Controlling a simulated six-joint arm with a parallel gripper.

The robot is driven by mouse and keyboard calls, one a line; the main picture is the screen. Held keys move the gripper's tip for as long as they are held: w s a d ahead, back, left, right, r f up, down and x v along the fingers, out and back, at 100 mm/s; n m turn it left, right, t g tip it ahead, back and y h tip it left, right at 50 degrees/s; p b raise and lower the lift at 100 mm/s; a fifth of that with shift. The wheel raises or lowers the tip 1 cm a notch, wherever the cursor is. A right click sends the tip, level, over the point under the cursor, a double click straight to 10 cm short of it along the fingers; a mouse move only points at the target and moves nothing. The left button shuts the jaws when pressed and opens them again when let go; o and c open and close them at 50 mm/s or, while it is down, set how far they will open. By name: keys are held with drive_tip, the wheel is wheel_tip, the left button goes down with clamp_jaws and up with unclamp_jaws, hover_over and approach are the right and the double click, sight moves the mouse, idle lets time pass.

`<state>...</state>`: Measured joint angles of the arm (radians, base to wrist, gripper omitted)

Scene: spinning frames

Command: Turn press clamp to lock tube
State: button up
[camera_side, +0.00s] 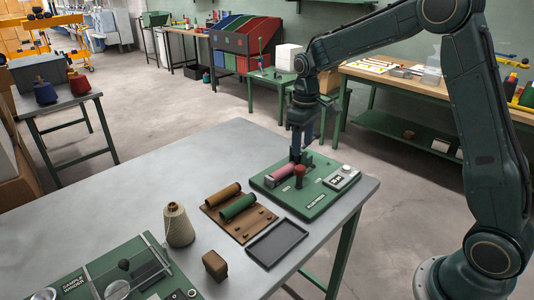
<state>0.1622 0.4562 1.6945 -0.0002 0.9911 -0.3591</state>
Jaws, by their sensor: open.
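A pink tube (280,172) lies on a green base plate (318,193) near the right end of the table. A dark red knob (299,170), apparently part of the press clamp, stands at the tube's right end. I cannot tell whether the clamp presses on the tube. My gripper (297,154) points down just above and behind the knob, and is open. Its fingers overlap the clamp area in this view, so contact is unclear.
A small panel (342,179) sits on the plate's right. A brown rack (214,211) with brown and green tubes, an empty dark tray (276,243), a brown block (215,265), a thread cone (178,225) and a sample winder (117,272) stand nearby. The table's back left is clear.

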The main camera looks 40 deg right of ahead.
sight(301, 167)
wheel_tip(301, 167, down, 7)
drive_tip(key=shift+f, duration=0.2)
idle(0.4)
clamp_jaws()
